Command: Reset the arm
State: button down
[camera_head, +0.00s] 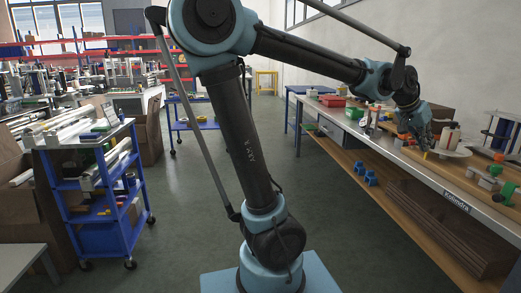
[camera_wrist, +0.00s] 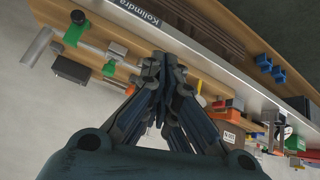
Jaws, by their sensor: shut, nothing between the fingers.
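My arm rises from its base in the middle of the head view and reaches right over the long workbench (camera_head: 470,205). My gripper (camera_head: 428,145) is at the far right of the head view, over the bench top, small and partly lost against the things behind it. In the wrist view my gripper (camera_wrist: 163,65) is shut and its fingers meet with nothing visible between them. The bench, with its "Kolimdra" label (camera_wrist: 141,12), lies beyond the fingertips there. Whether the fingertips touch anything on the bench cannot be told.
A blue cart (camera_head: 100,200) stands left. The floor between is clear.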

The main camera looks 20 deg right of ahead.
jog(key=w+a+f+n+t+y, duration=0.1)
jog(key=w+a+f+n, duration=0.2)
jog(key=w+a, duration=0.5)
jog(key=w+a+f+n+t+y, duration=0.15)
jog(key=w+a+f, duration=0.3)
jog(key=a, duration=0.65)
jog(key=w+a+f+n+t+y, duration=0.1)
jog(key=w+a+f+n, duration=0.2)
jog(key=w+a, duration=0.55)
jog(key=s+a+f+n+y, duration=0.1)
jog(key=s+a+f+n, duration=0.2)
jog(key=a, duration=0.5)
jog(key=s+a+f+n+y, duration=0.2)
jog(key=a+f, duration=0.3)
jog(key=a, duration=0.4)
jog(key=s+a+f+n+y, duration=0.1)
jog(key=s+a+f+n, duration=0.3)
jog(key=a, duration=0.5)
jog(key=shift+a+f+g, duration=0.15)
jog(key=shift+f+g, duration=0.2)
